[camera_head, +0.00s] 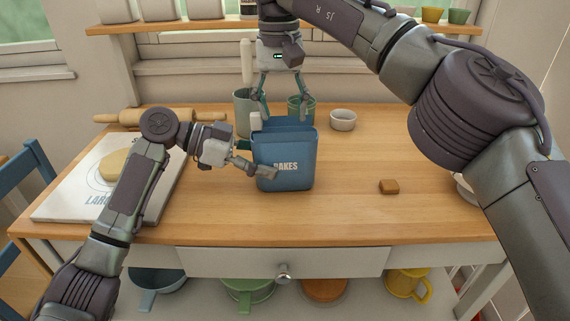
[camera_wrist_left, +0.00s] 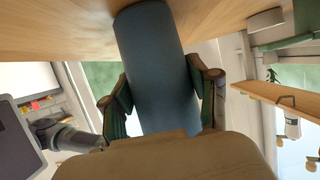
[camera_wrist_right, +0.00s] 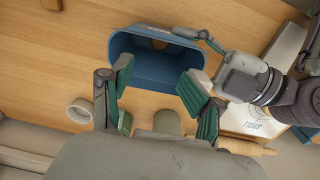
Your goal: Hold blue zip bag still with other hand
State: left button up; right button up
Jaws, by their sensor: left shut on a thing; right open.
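The blue zip bag (camera_head: 285,182), lettered "BAKES", stands upright and open-topped on the wooden worktop. My left gripper (camera_head: 256,160) is shut on its left side wall, one finger across the front. The left wrist view shows the blue bag (camera_wrist_left: 155,75) between both fingers. My right gripper (camera_head: 280,108) is open and empty, pointing down above and behind the bag's back edge. In the right wrist view the bag's mouth (camera_wrist_right: 130,48) lies beyond the open fingers (camera_wrist_right: 158,103), with a small tan patch visible inside.
A brown block (camera_head: 389,187) lies to the right, with a white bowl (camera_head: 343,120) behind. Green (camera_head: 300,103) and grey-green (camera_head: 242,110) pots stand behind the bag. A white board (camera_head: 70,205) with dough and a rolling pin (camera_head: 112,118) are at left.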

pick_arm(q)
jog(key=shift+f, duration=0.15)
pick_arm(e)
jog(key=shift+r, duration=2.4)
jog(key=s+d, duration=2)
jog(key=s, duration=0.2)
notch_tip(320, 180, down, 12)
jog(key=shift+a, duration=0.2)
jog(key=shift+w+r, duration=0.1)
pick_arm(q)
jog(key=o, duration=1.2)
jog(key=shift+a, duration=0.1)
